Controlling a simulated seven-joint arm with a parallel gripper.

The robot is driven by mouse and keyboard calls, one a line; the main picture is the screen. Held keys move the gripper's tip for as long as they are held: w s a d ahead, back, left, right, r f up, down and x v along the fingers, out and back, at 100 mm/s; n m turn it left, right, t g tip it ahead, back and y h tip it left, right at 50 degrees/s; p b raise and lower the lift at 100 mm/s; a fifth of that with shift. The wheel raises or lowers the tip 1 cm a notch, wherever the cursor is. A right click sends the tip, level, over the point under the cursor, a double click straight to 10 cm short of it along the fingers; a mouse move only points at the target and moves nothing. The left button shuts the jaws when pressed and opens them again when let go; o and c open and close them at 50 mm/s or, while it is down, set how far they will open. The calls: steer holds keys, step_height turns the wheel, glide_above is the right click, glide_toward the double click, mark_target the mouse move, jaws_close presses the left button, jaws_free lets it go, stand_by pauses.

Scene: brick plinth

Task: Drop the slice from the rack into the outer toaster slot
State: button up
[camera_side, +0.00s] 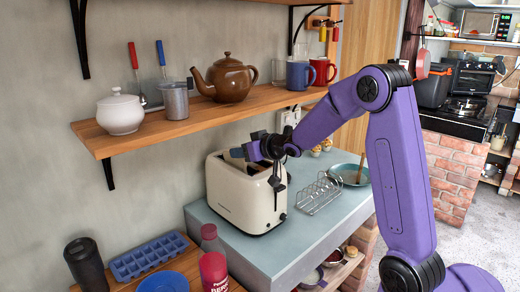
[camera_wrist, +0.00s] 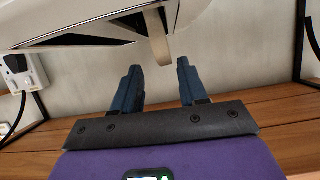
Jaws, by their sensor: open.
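The cream toaster (camera_side: 245,195) stands on the grey counter, its slots facing up. My gripper (camera_side: 240,153) is just above the toaster's top. The wrist view shows my gripper (camera_wrist: 159,68) open, its two blue fingers apart with nothing between them. Just beyond the fingertips a tan slice (camera_wrist: 158,42) shows edge-on, apart from both fingers. It sticks out by the dark slot opening of the toaster (camera_wrist: 205,12); how deep it sits, and in which slot, I cannot tell. In the side view my gripper mostly hides the slots. The wire rack (camera_side: 320,194) is right of the toaster and looks empty.
A wooden shelf (camera_side: 150,136) runs above and behind the toaster, holding a white pot, a brown teapot (camera_side: 226,78) and mugs. A green bowl (camera_side: 350,175) is behind the rack. A red bottle (camera_side: 213,272) and blue tray (camera_side: 148,257) are at the lower left.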

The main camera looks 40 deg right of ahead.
steer(key=v, duration=0.8)
steer(key=shift+s+r, duration=0.1)
steer(key=shift+s, duration=0.15)
steer(key=shift+w+a, duration=0.2)
steer(key=shift+a, duration=0.25)
steer(key=shift+w+a+f+n+g+y, duration=0.15)
steer(key=shift+a+f+n+g, duration=0.25)
steer(key=shift+a, duration=0.25)
steer(key=shift+a+f+n+g+y, duration=0.15)
steer(key=shift+a+f+n+g, duration=0.2)
steer(key=shift+a+f, duration=0.25)
steer(key=s+a+f+n+g+y, duration=0.1)
steer(key=s+a+f+n+g, duration=0.4)
steer(key=s, duration=0.5)
steer(key=s+d+f+n+g, duration=0.1)
steer(key=s+n+g, duration=0.1)
steer(key=s, duration=0.6)
steer(key=s+d+f+n+g, duration=0.1)
steer(key=s+n+g, duration=0.1)
steer(key=s, duration=0.7)
steer(key=s+d+f+n+g+h, duration=0.1)
steer(key=s+n+g, duration=0.1)
steer(key=s, duration=0.7)
steer(key=shift+d+g, duration=0.4)
steer(key=shift+g, duration=0.05)
